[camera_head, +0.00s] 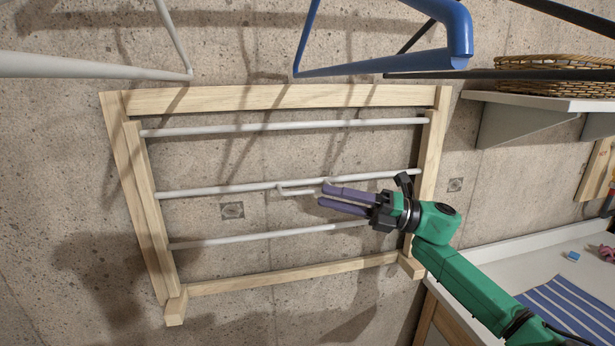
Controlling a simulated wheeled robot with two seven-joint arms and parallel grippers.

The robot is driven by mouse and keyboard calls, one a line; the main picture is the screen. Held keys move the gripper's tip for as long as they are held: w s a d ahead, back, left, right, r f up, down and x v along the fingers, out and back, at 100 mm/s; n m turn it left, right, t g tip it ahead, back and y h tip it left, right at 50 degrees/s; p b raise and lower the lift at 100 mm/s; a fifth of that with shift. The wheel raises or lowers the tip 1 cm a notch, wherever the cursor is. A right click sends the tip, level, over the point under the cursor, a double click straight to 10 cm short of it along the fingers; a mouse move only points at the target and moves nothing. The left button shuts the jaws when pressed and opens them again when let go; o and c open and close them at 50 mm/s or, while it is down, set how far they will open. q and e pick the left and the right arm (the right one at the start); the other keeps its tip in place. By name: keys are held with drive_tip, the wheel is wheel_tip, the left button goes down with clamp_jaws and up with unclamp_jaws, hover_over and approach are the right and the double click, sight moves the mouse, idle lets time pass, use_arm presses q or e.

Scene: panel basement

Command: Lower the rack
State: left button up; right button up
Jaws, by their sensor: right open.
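The rack (290,97) is a pale wooden frame with several white rods across it, mounted on the concrete wall. It stands close to upright against the wall, with its lower bar (290,274) near the wall. A small white handle (297,193) sticks out from the middle rod. My right gripper (321,195) comes in from the right with a green arm. Its two purple fingers are apart, and their tips are at or just in front of the handle's right end; I cannot tell whether they touch it. My left gripper is not in view.
White and blue tubes (380,66) cross the top, in front of the wall. At right, a white wall shelf (545,101) holds a wicker basket (555,66). Below it is a counter (480,262) with a striped blue cloth (570,310). The wall left of the rack is bare.

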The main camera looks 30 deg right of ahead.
sight(307, 190)
drive_tip(key=p+x, duration=0.2)
drive_tip(key=x, duration=0.3)
drive_tip(key=shift+w+a, duration=0.2)
drive_tip(key=shift+w, duration=0.05)
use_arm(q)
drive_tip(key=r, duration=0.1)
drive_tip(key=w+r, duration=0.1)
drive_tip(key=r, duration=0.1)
use_arm(e)
drive_tip(key=shift+f, duration=0.1)
clamp_jaws()
idle(0.6)
